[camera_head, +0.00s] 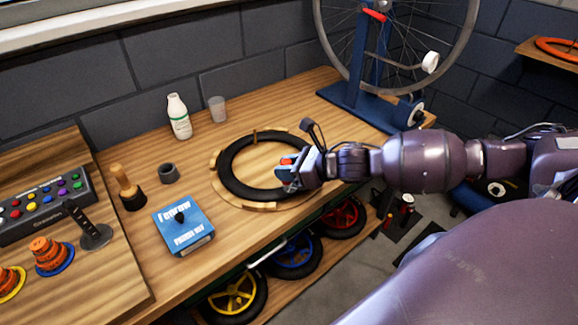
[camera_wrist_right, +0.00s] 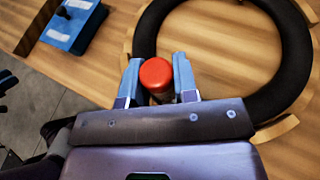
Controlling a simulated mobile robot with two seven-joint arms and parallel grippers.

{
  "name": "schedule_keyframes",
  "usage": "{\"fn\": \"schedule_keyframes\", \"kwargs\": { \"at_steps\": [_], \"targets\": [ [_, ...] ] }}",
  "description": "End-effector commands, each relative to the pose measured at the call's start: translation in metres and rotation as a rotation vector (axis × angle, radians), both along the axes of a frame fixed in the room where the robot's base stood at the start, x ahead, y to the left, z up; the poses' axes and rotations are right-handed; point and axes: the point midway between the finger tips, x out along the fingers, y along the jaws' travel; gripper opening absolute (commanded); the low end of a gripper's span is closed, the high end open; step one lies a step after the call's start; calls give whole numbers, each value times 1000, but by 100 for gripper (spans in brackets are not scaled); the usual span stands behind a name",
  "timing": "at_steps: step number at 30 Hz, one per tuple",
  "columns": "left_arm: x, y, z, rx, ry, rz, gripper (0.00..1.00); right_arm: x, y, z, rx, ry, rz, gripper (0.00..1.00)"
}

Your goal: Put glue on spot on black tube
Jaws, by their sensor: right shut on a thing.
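The black tube (camera_head: 226,176) lies as a ring on a round wooden holder (camera_head: 218,190) on the bench; it fills the upper right of the right wrist view (camera_wrist_right: 291,60). My right gripper (camera_head: 290,167) is at the ring's right side in the head view. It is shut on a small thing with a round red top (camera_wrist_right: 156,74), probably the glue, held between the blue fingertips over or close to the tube. The thing's lower part is mostly hidden. I cannot make out the spot on the tube. My left gripper is not in view.
A blue box (camera_head: 184,226) lies left of the holder. A white bottle (camera_head: 179,117), a clear cup (camera_head: 217,109), a grey cup (camera_head: 169,173) and a wooden-handled tool (camera_head: 128,188) stand behind and left. A wheel stand (camera_head: 352,108) is at the back right.

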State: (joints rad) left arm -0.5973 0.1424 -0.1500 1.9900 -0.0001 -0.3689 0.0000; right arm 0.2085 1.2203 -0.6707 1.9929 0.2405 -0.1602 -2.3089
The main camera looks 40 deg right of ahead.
Motion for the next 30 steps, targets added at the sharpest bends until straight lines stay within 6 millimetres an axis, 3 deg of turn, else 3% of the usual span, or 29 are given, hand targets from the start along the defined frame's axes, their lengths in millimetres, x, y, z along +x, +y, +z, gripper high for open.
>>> {"fn": "schedule_keyframes", "kwargs": {
  "at_steps": [30],
  "targets": [
    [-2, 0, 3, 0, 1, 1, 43, -2, -20, 2, 1, 2, 1, 5]
  ]
}}
